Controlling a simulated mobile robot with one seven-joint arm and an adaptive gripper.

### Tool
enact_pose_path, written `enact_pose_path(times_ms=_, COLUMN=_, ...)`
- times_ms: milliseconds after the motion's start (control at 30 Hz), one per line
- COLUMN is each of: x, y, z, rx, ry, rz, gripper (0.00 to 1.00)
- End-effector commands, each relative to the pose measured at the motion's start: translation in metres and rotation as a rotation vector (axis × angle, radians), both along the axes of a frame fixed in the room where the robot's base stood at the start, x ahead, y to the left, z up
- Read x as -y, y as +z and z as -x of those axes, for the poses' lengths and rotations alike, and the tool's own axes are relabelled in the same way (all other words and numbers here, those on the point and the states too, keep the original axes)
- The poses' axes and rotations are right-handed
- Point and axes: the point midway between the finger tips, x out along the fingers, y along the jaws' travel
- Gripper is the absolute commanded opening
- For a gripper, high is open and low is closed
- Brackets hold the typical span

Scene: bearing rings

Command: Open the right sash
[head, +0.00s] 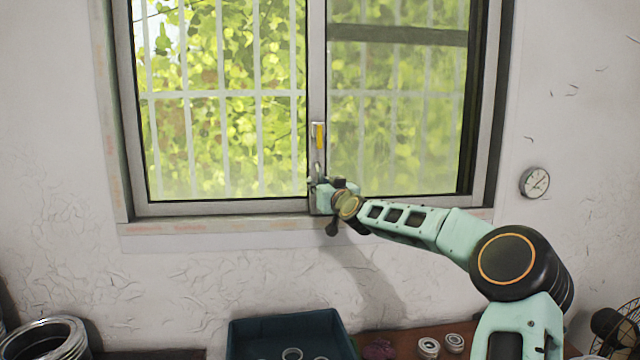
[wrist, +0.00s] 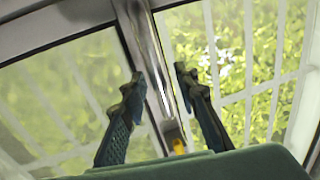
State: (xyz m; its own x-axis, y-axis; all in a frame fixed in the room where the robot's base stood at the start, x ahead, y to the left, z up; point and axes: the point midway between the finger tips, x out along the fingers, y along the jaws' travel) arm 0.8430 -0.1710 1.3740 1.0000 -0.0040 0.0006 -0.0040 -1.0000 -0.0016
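The window's right sash (head: 395,110) fills the right half of the frame in the head view, with foliage and bars behind the glass. The upright metal stile (wrist: 152,50) stands at the middle of the window. A yellow latch piece (head: 319,135) sits on it, also seen low in the wrist view (wrist: 178,146). My gripper (head: 322,186) is at the stile's lower end, below the latch. In the wrist view its two fingers (wrist: 160,75) are spread apart, one on each side of the stile. Nothing shows clearly pinched; contact with the stile cannot be told.
The left sash (head: 225,100) shows beside the stile. A sill (head: 200,226) runs below the window. A round gauge (head: 534,182) hangs on the wall at right. Below are a blue bin (head: 255,335), metal rings (head: 45,338), small bearings (head: 429,347) and a fan (head: 622,330).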

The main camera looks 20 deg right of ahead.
Motion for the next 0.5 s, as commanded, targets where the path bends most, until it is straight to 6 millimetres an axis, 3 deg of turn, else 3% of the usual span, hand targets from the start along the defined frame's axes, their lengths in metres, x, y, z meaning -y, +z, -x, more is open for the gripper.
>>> enact_pose_path(times_ms=167, x=0.0, y=-0.0004, z=0.0001, rx=0.0, ry=0.0, rz=0.0, gripper=0.28)
enact_pose_path(times_ms=400, x=-0.0001, y=-0.0002, z=0.0003, rx=0.0, ry=0.0, rz=0.0, gripper=0.01)
enact_pose_path(times_ms=500, x=-0.0002, y=-0.0002, z=0.0003, rx=0.0, ry=0.0, rz=0.0, gripper=0.0)
